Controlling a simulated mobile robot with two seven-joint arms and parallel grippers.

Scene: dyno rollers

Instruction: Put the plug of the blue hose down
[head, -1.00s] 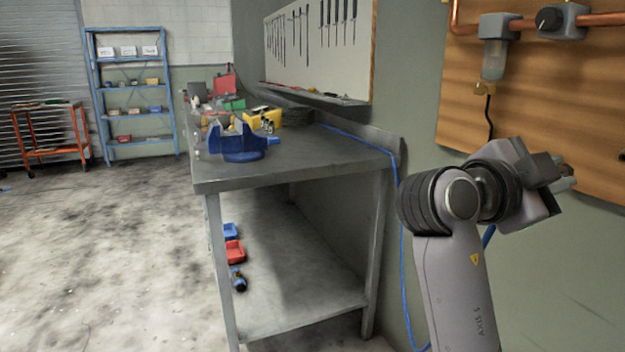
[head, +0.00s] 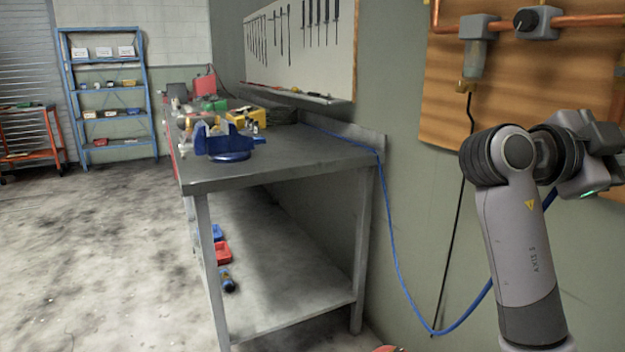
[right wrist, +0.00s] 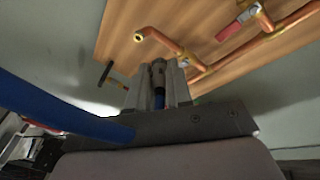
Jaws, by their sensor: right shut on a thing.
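The blue hose (head: 393,270) comes off the back of the workbench, hangs down along the wall in a loop and rises behind my right arm. In the right wrist view the hose (right wrist: 50,104) is thick and close at the left. My right gripper (right wrist: 158,70) is shut on the metal plug (right wrist: 158,76) of the hose, which sits between its fingers. My left gripper is not in view.
The steel workbench (head: 300,170) carries a blue vise (head: 228,142). A wooden board (head: 560,75) holds copper pipes (head: 570,16); an open pipe end (right wrist: 139,37) shows in the right wrist view. A black cable (head: 452,235) hangs on the wall. The floor at left is clear.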

